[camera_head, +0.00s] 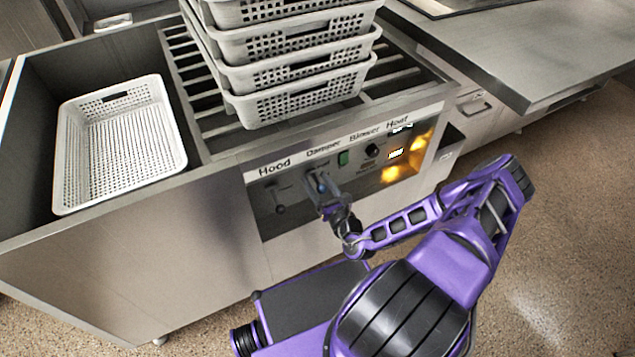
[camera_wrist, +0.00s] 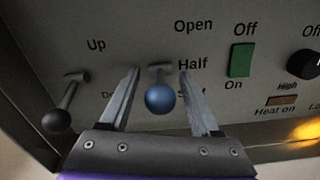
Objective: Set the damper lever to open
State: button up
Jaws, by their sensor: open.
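The damper lever (camera_wrist: 160,98) has a blue ball knob on a short grey stem. In the wrist view it is beside the labels Open, Half and a partly hidden lower one. Its stem is level with about Half, and the knob shows just below that, pointing toward the camera; its exact setting is hard to tell. My gripper (camera_wrist: 157,73) is open, with one finger on each side of the knob and a visible gap to both. In the head view my gripper (camera_head: 322,188) is at the panel under the Damper label and mostly covers the lever.
A dark-knobbed hood lever (camera_wrist: 62,120) is close to the left of my gripper. A green blower switch (camera_wrist: 241,60) and a black heat knob (camera_wrist: 304,64) are to the right.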

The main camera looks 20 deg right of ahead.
grip_shut()
dwell(1.4)
